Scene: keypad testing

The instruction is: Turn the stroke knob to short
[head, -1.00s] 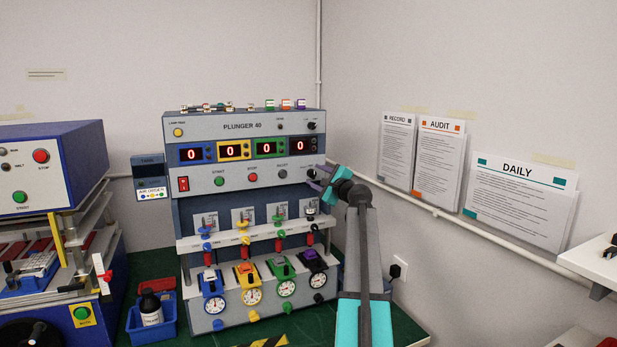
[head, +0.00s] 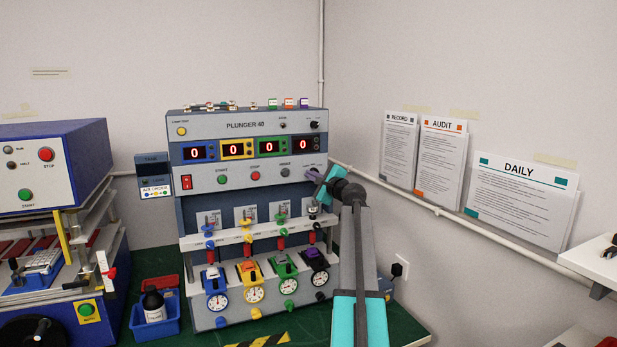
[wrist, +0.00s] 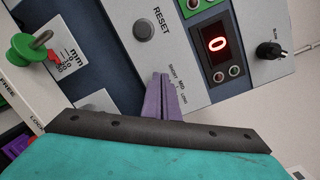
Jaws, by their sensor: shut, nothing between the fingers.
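The grey Plunger 40 machine (head: 235,127) stands on the green bench. On its lower right panel, by the RESET button (wrist: 144,29), a small label reading SHORT and MID (wrist: 181,84) shows in the wrist view. The stroke knob is not clearly visible there; my purple fingers cover the spot beside the label. My gripper (head: 310,172) is at that right end of the panel, fingers pressed together and pointing at it. In the wrist view the closed fingertips (wrist: 160,76) are right next to the label. I cannot tell whether they touch the knob.
Another black knob (head: 314,124) sits higher on the machine, above the red displays. Valves and gauges (head: 253,294) fill the lower front. A blue bin (head: 155,325) is at the left. Papers (head: 524,199) hang on the right wall.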

